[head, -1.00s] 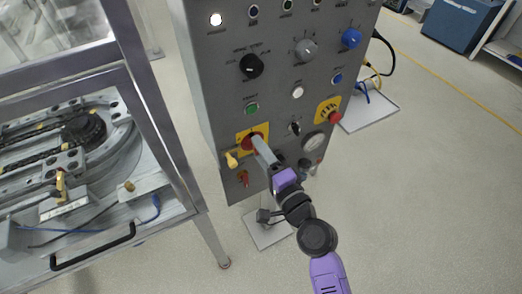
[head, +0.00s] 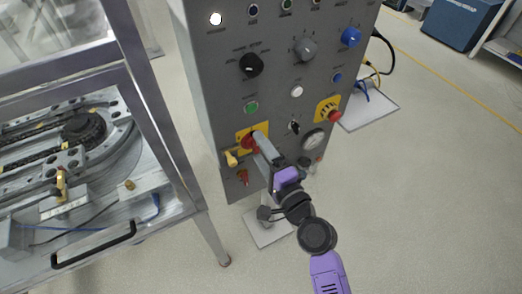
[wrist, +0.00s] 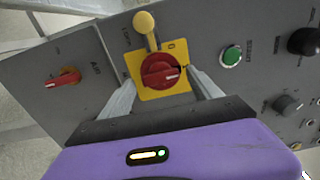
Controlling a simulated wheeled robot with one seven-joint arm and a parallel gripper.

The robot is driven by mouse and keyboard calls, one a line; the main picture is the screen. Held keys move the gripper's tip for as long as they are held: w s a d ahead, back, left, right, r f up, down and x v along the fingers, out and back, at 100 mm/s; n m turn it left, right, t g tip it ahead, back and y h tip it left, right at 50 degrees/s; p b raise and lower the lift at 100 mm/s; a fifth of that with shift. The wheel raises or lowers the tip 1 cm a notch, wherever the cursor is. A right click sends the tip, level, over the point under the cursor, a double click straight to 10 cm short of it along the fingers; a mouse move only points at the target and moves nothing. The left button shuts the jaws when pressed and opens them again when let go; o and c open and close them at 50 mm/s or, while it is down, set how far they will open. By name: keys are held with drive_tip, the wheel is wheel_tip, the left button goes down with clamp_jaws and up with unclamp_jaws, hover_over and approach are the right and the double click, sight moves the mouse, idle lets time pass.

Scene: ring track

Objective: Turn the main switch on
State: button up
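The main switch looks to be the red rotary knob (head: 248,143) on a yellow plate, low on the grey cabinet front. In the wrist view the red knob (wrist: 160,71) sits between my two fingers, its handle lying roughly sideways with a slight tilt. My gripper (wrist: 161,77) is open, one finger on each side of the knob; I cannot tell whether either finger touches it. In the head view my gripper (head: 262,145) is at the plate and partly covers the knob.
A yellow ball-ended lever (wrist: 144,23) stands close beside the knob; it also shows in the head view (head: 231,158). A smaller red switch (wrist: 64,78) and a green button (wrist: 231,56) are near. A metal-framed machine (head: 150,110) stands left. Open floor lies right.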

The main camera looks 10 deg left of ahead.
drive_tip(key=shift+s, duration=0.1)
drive_tip(key=b+v, duration=0.1)
drive_tip(key=v, duration=0.6)
drive_tip(key=shift+s+d+b, duration=0.25)
drive_tip(key=shift+b, duration=0.15)
drive_tip(key=s+d+n+t+h, duration=0.3)
drive_tip(key=s+d+n+h, duration=0.35)
drive_tip(key=d, duration=0.65)
drive_tip(key=s+d+n+g+h, duration=0.1)
drive_tip(key=s+d+n, duration=0.1)
drive_tip(key=s, duration=1.1)
drive_tip(key=s+d+r+n+g+h, duration=0.1)
drive_tip(key=s+d, duration=0.4)
drive_tip(key=s, duration=0.8)
drive_tip(key=shift+s+r+n+g+h, duration=0.15)
drive_tip(key=shift+s+n+g+h, duration=0.25)
drive_tip(key=shift+n+g+h, duration=0.45)
drive_tip(key=shift+t, duration=0.25)
